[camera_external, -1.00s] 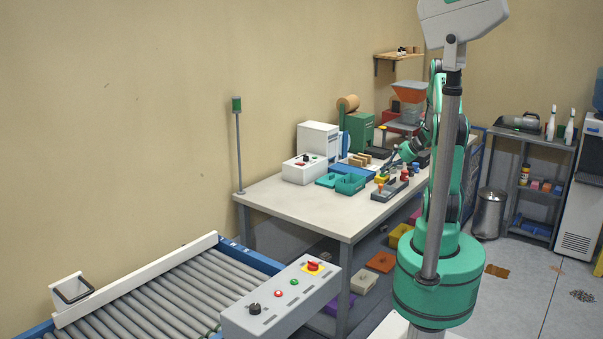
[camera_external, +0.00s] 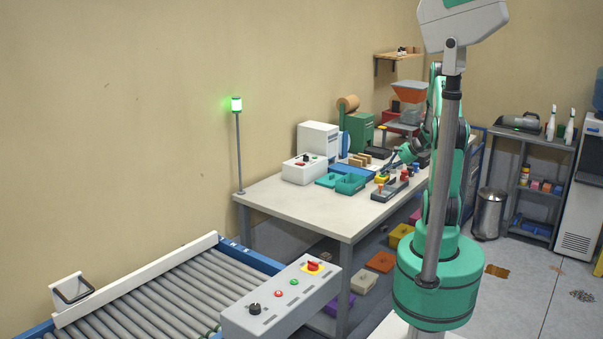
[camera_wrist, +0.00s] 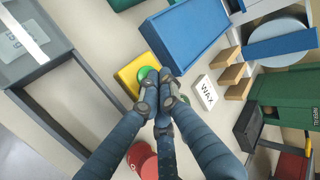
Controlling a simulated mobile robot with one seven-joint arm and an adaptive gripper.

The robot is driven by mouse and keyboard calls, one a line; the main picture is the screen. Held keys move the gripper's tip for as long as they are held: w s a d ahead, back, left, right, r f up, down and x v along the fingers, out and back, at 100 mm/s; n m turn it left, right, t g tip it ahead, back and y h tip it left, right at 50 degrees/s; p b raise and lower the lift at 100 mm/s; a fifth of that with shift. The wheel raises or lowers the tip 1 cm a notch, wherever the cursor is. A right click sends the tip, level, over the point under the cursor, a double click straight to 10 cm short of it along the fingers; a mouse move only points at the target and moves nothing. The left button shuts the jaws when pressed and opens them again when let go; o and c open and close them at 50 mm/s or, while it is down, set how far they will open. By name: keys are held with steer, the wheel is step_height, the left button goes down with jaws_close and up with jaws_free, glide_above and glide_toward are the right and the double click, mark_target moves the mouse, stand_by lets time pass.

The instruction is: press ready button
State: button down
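The ready button is a green dome (camera_wrist: 146,73) on a yellow box (camera_wrist: 127,76); the fingers partly cover it in the wrist view. The yellow box (camera_external: 381,178) also shows small on the workbench in the outside view. My gripper (camera_wrist: 158,80) has its dark fingers drawn together, holding nothing, with the tips over or against the button's edge; contact cannot be told. In the outside view my gripper (camera_external: 394,162) is just above and right of the yellow box. A signal lamp (camera_external: 237,104) on a pole glows green-white.
A blue container (camera_wrist: 190,42) lies beside the yellow box. A red round object (camera_wrist: 142,160) stands near the fingers. A WAX block (camera_wrist: 204,93) and wooden blocks (camera_wrist: 233,75) are to the right. The workbench (camera_external: 295,205) front is clear; a roller conveyor (camera_external: 165,290) stands before it.

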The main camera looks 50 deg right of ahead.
steer(key=shift+r, duration=0.5)
stand_by(0.4)
steer(key=shift+r+p, duration=1)
steer(key=shift+r, duration=1.9)
